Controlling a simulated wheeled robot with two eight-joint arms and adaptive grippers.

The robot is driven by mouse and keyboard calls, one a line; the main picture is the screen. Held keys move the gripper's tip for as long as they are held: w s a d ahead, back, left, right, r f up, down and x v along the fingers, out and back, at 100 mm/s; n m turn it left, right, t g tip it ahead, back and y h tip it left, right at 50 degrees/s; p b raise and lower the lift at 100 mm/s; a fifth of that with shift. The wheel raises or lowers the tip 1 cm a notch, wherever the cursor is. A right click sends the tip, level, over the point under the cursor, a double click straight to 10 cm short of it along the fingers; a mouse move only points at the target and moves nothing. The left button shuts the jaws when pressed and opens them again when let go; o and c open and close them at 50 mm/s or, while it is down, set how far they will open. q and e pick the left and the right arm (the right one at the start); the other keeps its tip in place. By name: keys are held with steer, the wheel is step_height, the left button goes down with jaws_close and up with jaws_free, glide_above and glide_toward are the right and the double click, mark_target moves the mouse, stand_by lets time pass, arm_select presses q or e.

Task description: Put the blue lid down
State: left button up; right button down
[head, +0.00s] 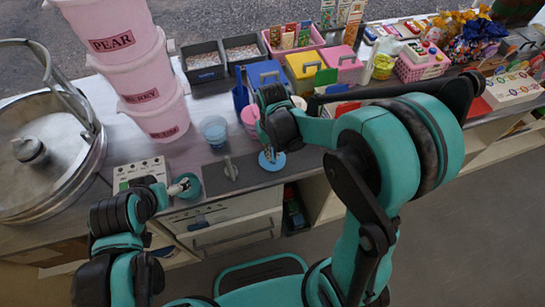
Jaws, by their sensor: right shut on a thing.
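The blue lid (279,164), a small round disc, is at the counter's front edge, just right of a grey lever. My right gripper (269,153) is shut on it from above. I cannot tell whether the lid touches the counter or hangs just above it. My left gripper (178,188) is low on the left, beside a round teal thing (190,184). Its fingers are too small to read.
A blue cup (214,129) and a pink cup (250,117) stand behind. Stacked pink buckets (140,70) and a large metal pan (50,160) fill the left. Coloured boxes and sweets line the back. A control box (140,173) sits front left.

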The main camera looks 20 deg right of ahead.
steer(key=shift+f, duration=0.8)
steer(key=shift+f, duration=0.1)
steer(key=c, duration=1.6)
jaws_free()
steer(key=shift+c, duration=0.2)
step_height(320, 180, up, 11)
steer(key=p, duration=0.4)
steer(key=s+d+r+t, duration=0.4)
steer(key=s+r+t, duration=0.2)
steer(key=s, duration=0.4)
steer(key=shift+d+r+t, duration=0.3)
steer(key=shift+d+t, duration=0.05)
steer(key=shift+t, duration=0.25)
